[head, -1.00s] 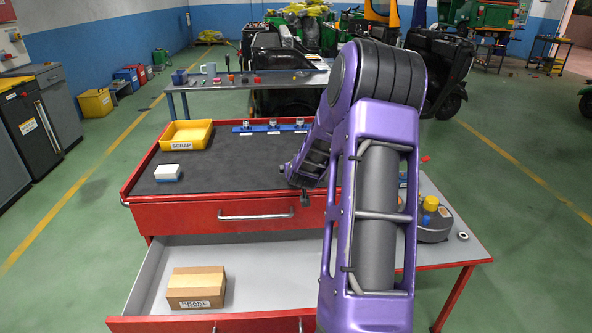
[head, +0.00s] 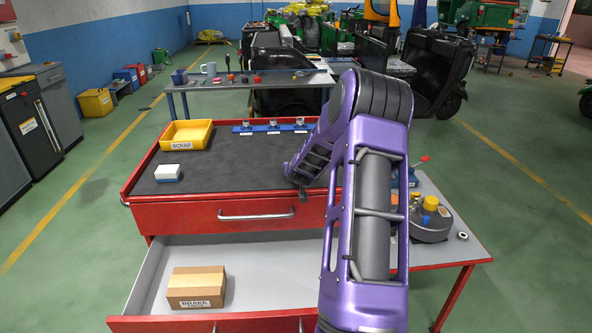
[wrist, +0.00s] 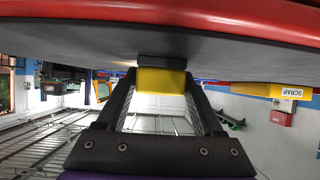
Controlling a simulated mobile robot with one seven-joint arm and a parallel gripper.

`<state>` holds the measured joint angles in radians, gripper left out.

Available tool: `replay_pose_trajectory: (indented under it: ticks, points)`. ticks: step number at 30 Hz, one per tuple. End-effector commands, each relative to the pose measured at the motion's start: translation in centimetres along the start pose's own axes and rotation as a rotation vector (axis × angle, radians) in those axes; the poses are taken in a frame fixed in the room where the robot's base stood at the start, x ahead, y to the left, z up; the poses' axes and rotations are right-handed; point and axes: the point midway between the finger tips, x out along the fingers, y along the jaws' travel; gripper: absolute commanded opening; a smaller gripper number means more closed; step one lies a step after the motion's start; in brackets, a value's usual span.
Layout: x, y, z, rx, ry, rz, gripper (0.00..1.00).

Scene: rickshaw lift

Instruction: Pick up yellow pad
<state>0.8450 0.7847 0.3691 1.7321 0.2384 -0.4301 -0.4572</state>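The yellow pad (wrist: 161,81), a yellow block with a dark layer on it, shows in the middle of the wrist view, which is upside down. It is against the dark mat of the red workbench (head: 235,178). My gripper (wrist: 161,72) has its two dark fingers apart, one on each side of the pad. The fingertips look very close to the pad's sides; I cannot tell whether they touch. In the head view my arm hides the pad and the fingers.
A yellow scrap bin (head: 187,135), a blue holder (head: 270,127) and a white-and-blue block (head: 168,173) are on the mat. The drawer below is open, with a brake box (head: 196,288) in it. A grey and yellow device (head: 431,222) stands on the right side table.

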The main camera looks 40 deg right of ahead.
Motion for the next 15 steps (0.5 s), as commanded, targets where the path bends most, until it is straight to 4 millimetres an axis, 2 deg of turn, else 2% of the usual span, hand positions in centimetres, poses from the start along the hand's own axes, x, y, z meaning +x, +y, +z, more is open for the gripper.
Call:
replay_pose_trajectory:
  ticks: [1,9,15]
  points:
    - [-0.01,0.01,-0.01,0.000,0.000,0.000,0.58]
    - [-0.02,0.02,-0.01,0.000,0.000,0.000,0.09]
    - [-0.03,0.02,-0.05,0.000,0.001,0.000,0.07]
